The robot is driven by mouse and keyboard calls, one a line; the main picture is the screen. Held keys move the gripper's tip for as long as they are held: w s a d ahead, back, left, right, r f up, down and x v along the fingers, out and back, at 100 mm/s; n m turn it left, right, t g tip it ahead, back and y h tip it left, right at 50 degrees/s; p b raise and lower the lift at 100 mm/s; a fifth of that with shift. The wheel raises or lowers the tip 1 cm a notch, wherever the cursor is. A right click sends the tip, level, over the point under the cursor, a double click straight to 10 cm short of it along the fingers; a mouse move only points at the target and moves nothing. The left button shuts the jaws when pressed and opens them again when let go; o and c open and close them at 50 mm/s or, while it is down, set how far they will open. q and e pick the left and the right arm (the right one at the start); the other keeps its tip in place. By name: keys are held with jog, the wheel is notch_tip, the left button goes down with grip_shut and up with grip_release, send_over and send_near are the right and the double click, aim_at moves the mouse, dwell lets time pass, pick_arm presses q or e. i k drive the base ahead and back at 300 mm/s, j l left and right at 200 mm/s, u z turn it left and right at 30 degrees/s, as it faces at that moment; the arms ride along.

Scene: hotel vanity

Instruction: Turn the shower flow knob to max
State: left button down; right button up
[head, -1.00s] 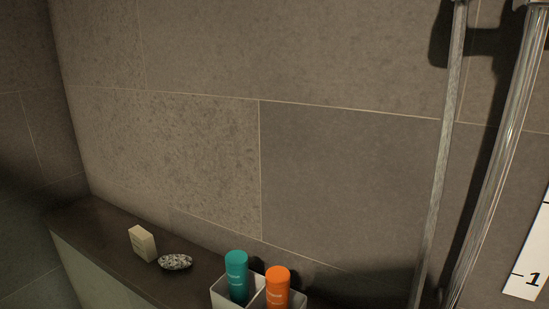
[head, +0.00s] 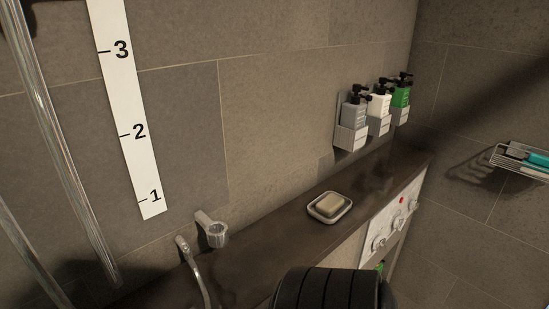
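A white control panel (head: 392,222) is set in the front face of the dark ledge at right in the head view. It has several round knobs, one of them a lower-left knob (head: 378,243), and a red dot (head: 402,200). The panel is seen at a steep angle, so I cannot read its markings or tell which knob sets the flow or where it points. Neither of my grippers shows in the view.
On the dark ledge (head: 270,245) sit a soap dish (head: 345,211) with a soap bar (head: 328,203). Pump bottles stand in wall holders (head: 351,137). A metal wall bracket (head: 212,230) and a hose (head: 195,270) are at lower left. A wire rack (head: 510,170) hangs at right.

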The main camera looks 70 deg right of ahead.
aim_at(379, 242)
jog(key=z, duration=3.2)
jog(key=l+u, duration=0.1)
jog(key=u, duration=0.35)
jog(key=i+l, duration=0.05)
